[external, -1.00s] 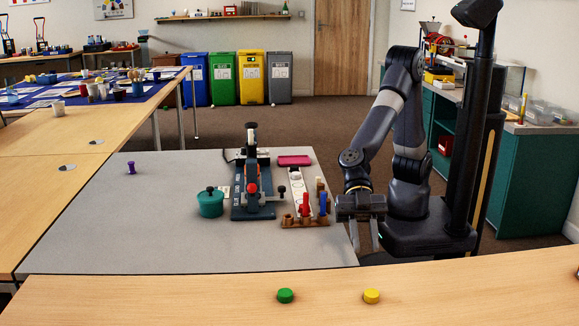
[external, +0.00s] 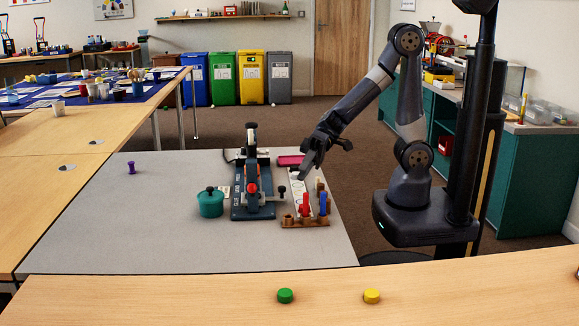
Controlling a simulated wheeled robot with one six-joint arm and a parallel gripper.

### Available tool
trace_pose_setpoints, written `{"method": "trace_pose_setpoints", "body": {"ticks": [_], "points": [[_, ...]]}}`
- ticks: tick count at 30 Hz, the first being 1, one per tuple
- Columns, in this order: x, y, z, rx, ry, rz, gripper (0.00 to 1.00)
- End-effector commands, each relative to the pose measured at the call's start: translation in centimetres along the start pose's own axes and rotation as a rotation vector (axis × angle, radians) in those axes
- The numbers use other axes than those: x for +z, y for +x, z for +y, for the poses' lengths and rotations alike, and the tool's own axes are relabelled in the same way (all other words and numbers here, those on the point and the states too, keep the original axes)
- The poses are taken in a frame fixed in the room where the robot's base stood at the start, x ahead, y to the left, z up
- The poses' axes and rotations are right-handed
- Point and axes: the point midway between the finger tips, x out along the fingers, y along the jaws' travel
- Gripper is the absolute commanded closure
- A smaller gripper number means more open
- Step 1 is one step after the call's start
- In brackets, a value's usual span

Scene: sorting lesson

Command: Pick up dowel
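A small wooden rack (external: 304,222) stands near the right side of the grey table. It holds upright pegs, including a red one (external: 305,205), a blue one (external: 323,204) and a plain wooden one (external: 318,187). I cannot tell which of these is the dowel. My gripper (external: 308,170) is in the air and appears above and behind the rack, pointing down and to the left. It shows no held object. Its fingers are too small and dark to tell their opening. It partly covers the pale strip behind the rack.
A dark blue and black machine (external: 252,195) stands left of the rack, with a teal pot (external: 210,203) beside it. A pink tray (external: 289,161) lies behind. A purple peg (external: 131,168) stands far left. The table's front left is clear.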

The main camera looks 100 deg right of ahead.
Motion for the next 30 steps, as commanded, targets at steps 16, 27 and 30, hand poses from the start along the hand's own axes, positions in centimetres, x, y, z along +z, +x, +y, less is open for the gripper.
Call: {"method": "trace_pose_setpoints", "body": {"ticks": [16, 27, 30], "points": [[2.0, -13.0, 8.7, -0.066, 1.28, 0.217, 0.74], [5.5, -16.4, 10.8, -0.198, 1.925, 0.258, 0.74], [5.8, -16.5, 10.9, -0.205, 1.973, 0.255, 0.74]]}}
